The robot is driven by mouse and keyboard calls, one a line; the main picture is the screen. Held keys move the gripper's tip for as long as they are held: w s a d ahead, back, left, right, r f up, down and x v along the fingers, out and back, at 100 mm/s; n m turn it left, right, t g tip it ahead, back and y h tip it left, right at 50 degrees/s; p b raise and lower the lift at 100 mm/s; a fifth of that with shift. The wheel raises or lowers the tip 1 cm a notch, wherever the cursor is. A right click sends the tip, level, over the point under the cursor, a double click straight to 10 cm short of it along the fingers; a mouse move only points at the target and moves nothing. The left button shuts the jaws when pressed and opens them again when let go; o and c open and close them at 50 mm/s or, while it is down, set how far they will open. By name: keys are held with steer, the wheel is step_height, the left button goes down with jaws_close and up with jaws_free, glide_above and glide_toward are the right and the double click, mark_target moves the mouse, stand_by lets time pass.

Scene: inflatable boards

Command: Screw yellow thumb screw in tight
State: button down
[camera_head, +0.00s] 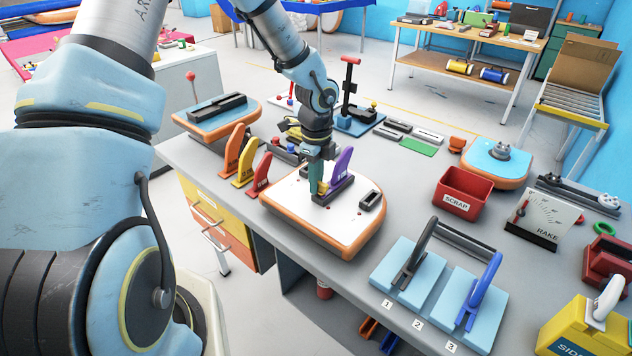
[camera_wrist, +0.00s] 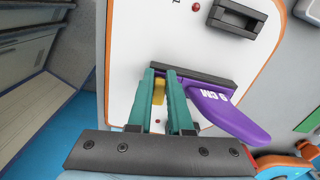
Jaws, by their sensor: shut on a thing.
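The yellow thumb screw (camera_wrist: 159,92) shows between the teal fingers of my gripper (camera_wrist: 160,88) in the wrist view. The fingers are shut on it. It sits at the edge of a dark fin box (camera_wrist: 195,80) that holds a purple fin (camera_wrist: 225,112) marked "9 CM". The fin box is on the white board piece with an orange rim (camera_head: 289,207). In the head view my gripper (camera_head: 318,190) points down at this board, left of the purple fin (camera_head: 341,163). The screw's lower end and thread are hidden.
Orange, yellow and red fins (camera_head: 248,160) stand left of the board. A second dark box (camera_head: 371,199) is on the board's right. A red scrap bin (camera_head: 460,194) and blue numbered pads (camera_head: 420,270) are farther right on the bench.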

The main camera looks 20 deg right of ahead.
steer(key=shift+d+r, duration=0.15)
steer(key=shift+d, duration=0.2)
steer(key=shift+d+m, duration=0.25)
steer(key=shift+m, duration=1.55)
steer(key=m, duration=0.3)
steer(key=shift+d+m, duration=0.2)
steer(key=shift+m, duration=0.1)
steer(key=c, duration=1)
jaws_free()
steer(key=o, duration=0.3)
steer(key=shift+a, duration=0.2)
